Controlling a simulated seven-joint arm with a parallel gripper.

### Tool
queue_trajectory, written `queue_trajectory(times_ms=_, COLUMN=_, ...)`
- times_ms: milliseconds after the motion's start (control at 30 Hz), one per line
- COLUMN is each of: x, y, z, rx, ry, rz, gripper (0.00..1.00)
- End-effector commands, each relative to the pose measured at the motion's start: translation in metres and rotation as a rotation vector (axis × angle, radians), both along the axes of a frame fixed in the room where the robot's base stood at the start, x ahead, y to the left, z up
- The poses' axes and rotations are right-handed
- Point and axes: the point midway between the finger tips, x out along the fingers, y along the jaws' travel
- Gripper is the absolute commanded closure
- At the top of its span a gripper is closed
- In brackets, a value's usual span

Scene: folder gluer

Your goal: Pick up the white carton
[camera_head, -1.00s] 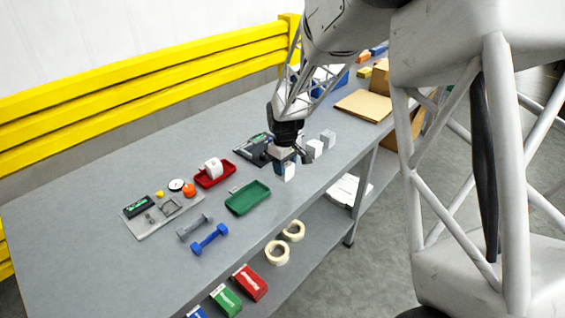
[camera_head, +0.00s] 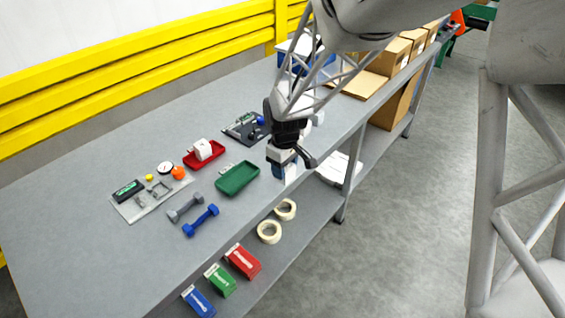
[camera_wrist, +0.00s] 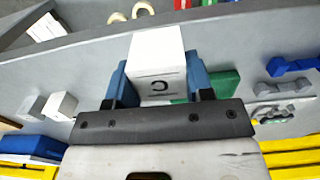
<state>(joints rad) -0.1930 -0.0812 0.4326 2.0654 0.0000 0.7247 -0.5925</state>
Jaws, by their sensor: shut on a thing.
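The white carton (camera_wrist: 157,62) is between the blue fingers of my gripper (camera_wrist: 157,85) in the wrist view. In the head view my gripper (camera_head: 285,168) is over the front part of the bench, right of the green tray, with the white carton (camera_head: 291,174) partly hidden by the fingers. I cannot tell for sure how far the carton is above the bench. Two other white cartons stand apart at the left of the wrist view, one of them here (camera_wrist: 61,105).
The grey bench (camera_head: 90,190) holds a green tray (camera_head: 237,178), a red tray (camera_head: 191,160), a blue dumbbell (camera_head: 201,221) and a grey dumbbell (camera_head: 184,208). Tape rolls (camera_head: 269,232) and coloured boxes (camera_head: 243,261) lie on the lower shelf. A yellow rail (camera_head: 130,85) runs behind.

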Motion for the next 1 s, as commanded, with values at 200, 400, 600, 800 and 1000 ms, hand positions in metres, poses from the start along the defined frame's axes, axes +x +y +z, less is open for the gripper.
queue_trajectory(times_ms=200, x=-0.002, y=0.000, z=0.000, rx=0.000, ry=0.000, rz=0.000, gripper=0.74)
queue_trajectory(times_ms=400, x=-0.002, y=0.000, z=0.000, rx=0.000, ry=0.000, rz=0.000, gripper=0.74)
queue_trajectory(times_ms=600, x=-0.002, y=0.000, z=0.000, rx=0.000, ry=0.000, rz=0.000, gripper=0.74)
queue_trajectory(times_ms=800, x=0.000, y=0.000, z=0.000, rx=0.000, ry=0.000, rz=0.000, gripper=0.74)
queue_trajectory(times_ms=1000, x=0.015, y=0.006, z=0.003, rx=0.000, ry=0.000, rz=0.001, gripper=0.74)
